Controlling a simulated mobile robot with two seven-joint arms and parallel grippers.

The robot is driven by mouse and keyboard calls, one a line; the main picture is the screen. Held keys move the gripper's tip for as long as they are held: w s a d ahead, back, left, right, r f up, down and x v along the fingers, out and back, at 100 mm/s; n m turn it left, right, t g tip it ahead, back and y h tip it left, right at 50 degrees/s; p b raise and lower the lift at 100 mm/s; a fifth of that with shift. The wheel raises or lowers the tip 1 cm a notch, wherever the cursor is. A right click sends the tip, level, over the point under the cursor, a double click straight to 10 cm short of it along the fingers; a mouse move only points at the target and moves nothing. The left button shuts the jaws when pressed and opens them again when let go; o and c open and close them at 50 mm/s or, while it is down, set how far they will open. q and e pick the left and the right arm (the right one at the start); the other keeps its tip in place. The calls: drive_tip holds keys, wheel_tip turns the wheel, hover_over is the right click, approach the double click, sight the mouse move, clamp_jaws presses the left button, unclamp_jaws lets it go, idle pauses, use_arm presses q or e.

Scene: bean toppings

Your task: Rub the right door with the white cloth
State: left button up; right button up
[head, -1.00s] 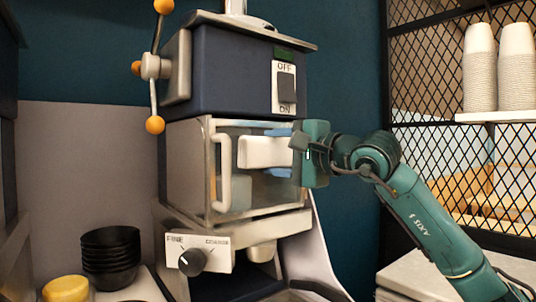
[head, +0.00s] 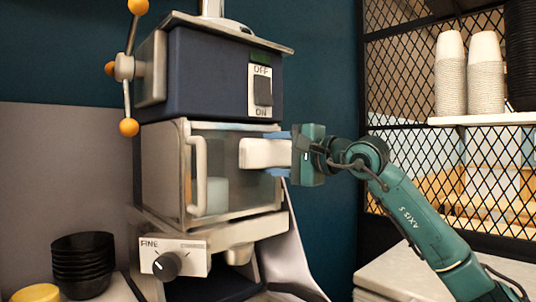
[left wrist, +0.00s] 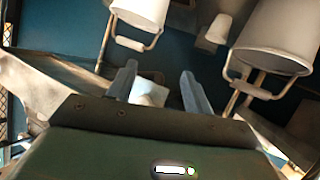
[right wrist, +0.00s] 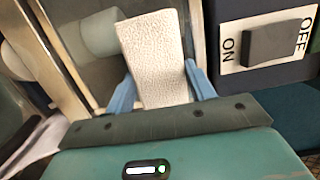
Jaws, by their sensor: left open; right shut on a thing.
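The right door is the clear pane (head: 232,192) on the machine's right face, with a pale upright handle (head: 197,175) at its left edge. It also shows in the right wrist view (right wrist: 100,75). My right gripper (head: 279,153) is shut on the white cloth (head: 262,153), a folded textured block in front of the door's upper right part. The cloth points up between the fingers in the right wrist view (right wrist: 155,60). I cannot tell if it touches the pane. My left gripper (left wrist: 158,75) is open in the left wrist view and outside the head view.
The machine's OFF/ON switch (head: 262,90) is above the door, and a dial (head: 167,265) is below. Black bowls (head: 82,262) and a yellow object (head: 36,293) stand lower left. A mesh rack (head: 450,170) with cup stacks (head: 467,85) is right. White buckets (left wrist: 280,38) show in the left wrist view.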

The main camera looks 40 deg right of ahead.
drive_tip(key=shift+d, duration=0.85)
drive_tip(key=shift+s+f+b, duration=0.15)
drive_tip(key=shift+s+b, duration=0.15)
drive_tip(key=shift+b, duration=0.05)
drive_tip(key=v, duration=0.1)
drive_tip(key=b+v, duration=0.1)
drive_tip(key=v, duration=0.1)
drive_tip(key=b+v, duration=0.1)
drive_tip(key=shift+s+a, duration=0.2)
drive_tip(key=shift+a, duration=0.05)
drive_tip(key=shift+s+b, duration=0.3)
drive_tip(key=shift+s, duration=0.2)
drive_tip(key=shift+a+b+v, duration=0.2)
drive_tip(key=shift+b+v, duration=0.6)
drive_tip(key=shift+v, duration=0.7)
